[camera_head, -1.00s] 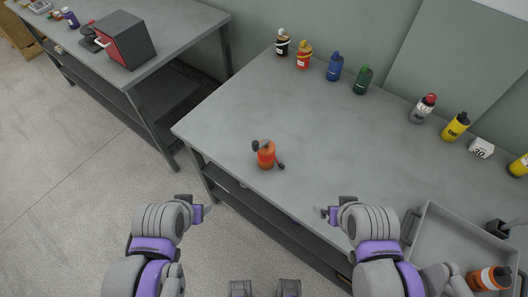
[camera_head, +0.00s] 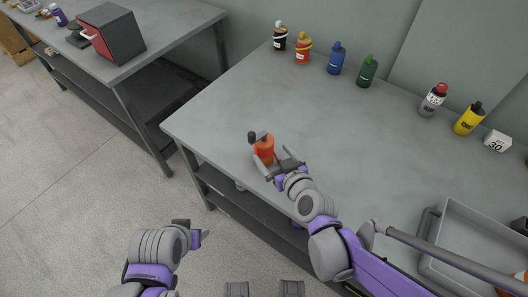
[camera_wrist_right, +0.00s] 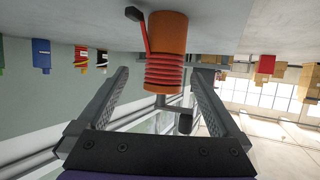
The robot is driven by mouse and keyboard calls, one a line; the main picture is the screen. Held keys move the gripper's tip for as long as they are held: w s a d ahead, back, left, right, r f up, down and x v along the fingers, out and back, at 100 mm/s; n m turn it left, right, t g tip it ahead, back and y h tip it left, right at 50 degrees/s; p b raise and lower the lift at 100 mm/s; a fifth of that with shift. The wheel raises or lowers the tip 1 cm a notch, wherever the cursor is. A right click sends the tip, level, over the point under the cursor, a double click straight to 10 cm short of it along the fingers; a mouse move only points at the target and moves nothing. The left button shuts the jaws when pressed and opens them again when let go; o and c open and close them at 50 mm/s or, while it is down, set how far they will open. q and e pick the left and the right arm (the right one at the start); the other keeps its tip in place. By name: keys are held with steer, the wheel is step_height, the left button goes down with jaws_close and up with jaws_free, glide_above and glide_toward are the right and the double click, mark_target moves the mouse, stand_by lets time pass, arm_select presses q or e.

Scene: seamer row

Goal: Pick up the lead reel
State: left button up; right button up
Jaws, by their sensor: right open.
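The lead reel (camera_head: 264,149) is an orange cylinder wound with red cord, with a dark crank part on top. It stands near the front edge of the grey workbench (camera_head: 210,118). My right gripper (camera_head: 276,166) is at the reel's near side, open. In the right wrist view the reel (camera_wrist_right: 165,48) sits between the two spread fingers, with visible gaps on both sides. My left gripper (camera_head: 203,236) hangs over the floor left of the bench, away from the reel; its finger opening is not clear.
Several bottles and small tubs line the bench's back edge, including a blue bottle (camera_head: 336,60) and a yellow bottle (camera_head: 468,119). A white box marked 30 (camera_head: 497,141) and a grey tray (camera_head: 440,250) are at the right. The bench around the reel is clear.

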mark_target(270, 152)
steer(key=x, duration=0.3)
steer(key=shift+w+a+f, duration=0.1)
steer(key=shift+w, duration=0.05)
steer(key=shift+f+b+x, duration=0.2)
steer(key=shift+b+x, duration=0.5)
steer(key=shift+x, duration=1.9)
steer(key=shift+s+a, duration=0.2)
steer(key=c, duration=1.5)
